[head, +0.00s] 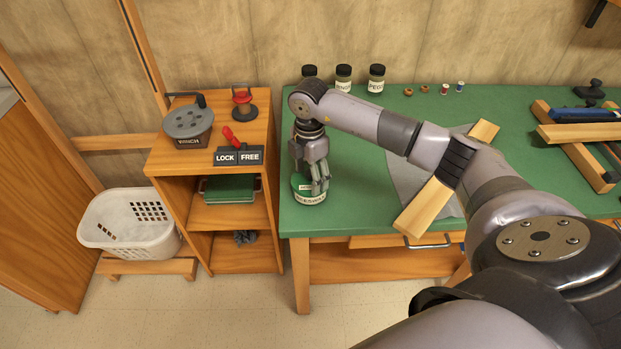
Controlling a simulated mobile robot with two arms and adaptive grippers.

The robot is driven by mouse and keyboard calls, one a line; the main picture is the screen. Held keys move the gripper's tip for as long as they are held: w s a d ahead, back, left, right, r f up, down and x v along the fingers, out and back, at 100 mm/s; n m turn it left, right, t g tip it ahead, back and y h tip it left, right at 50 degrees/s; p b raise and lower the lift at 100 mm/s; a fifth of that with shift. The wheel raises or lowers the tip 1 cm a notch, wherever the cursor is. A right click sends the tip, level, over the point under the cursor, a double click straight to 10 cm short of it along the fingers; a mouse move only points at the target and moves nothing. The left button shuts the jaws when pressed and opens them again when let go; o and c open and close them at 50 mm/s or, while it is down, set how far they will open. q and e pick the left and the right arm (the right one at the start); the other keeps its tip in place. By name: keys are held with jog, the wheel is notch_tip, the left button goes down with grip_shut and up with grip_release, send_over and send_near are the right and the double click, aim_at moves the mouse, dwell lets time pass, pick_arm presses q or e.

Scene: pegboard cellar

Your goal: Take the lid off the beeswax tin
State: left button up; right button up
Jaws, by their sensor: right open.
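The beeswax tin (309,198) is a round tin with a pale label band and a green top, at the left front corner of the green bench top. The label is too small to read fully. My right gripper (318,190) points down over the tin, its fingers open at the lid. The fingers cover part of the lid, and I cannot tell whether they touch it. The lid (299,181) appears seated on the tin. My left gripper is not in view.
Jars (376,78) stand along the back of the green bench (350,220). A wood strip (428,206) lies on a grey sheet to the right. A wooden cabinet (215,172) with a LOCK/FREE switch and a white basket (128,228) stand left.

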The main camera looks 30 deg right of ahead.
jog(key=shift+s+f, duration=0.15)
jog(key=shift+s, duration=0.05)
jog(key=c, duration=0.8)
jog(key=shift+a, duration=0.1)
jog(key=shift+c, duration=0.3)
